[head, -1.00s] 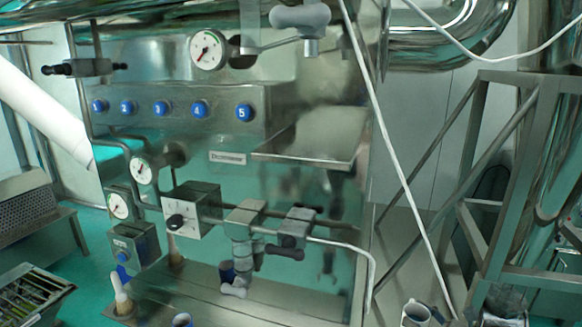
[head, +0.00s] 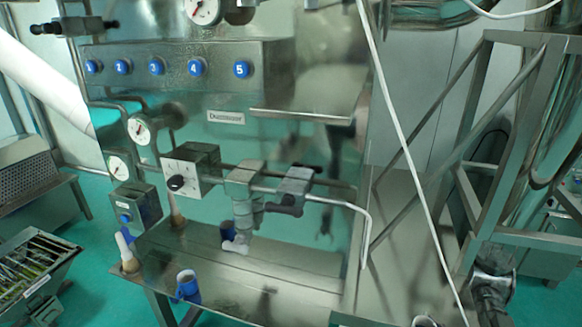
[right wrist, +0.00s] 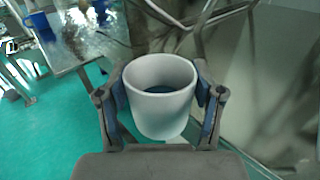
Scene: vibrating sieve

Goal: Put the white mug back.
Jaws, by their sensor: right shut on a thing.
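The white mug (right wrist: 160,112) is upright between the two fingers of my right gripper (right wrist: 160,88) in the right wrist view. The fingers press on its left and right sides, and its mouth faces up with a dark bluish patch inside. In the head view only the top of the white mug (head: 424,322) shows at the bottom edge, right of the steel bench, and the gripper around it is cut off. My left gripper is not in view.
A blue mug (head: 188,286) stands at the steel bench's (head: 275,285) front left; another blue mug (head: 227,232) is under the valve. A white cable (head: 405,160) hangs down at the right. A metal frame (head: 460,170) stands further right.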

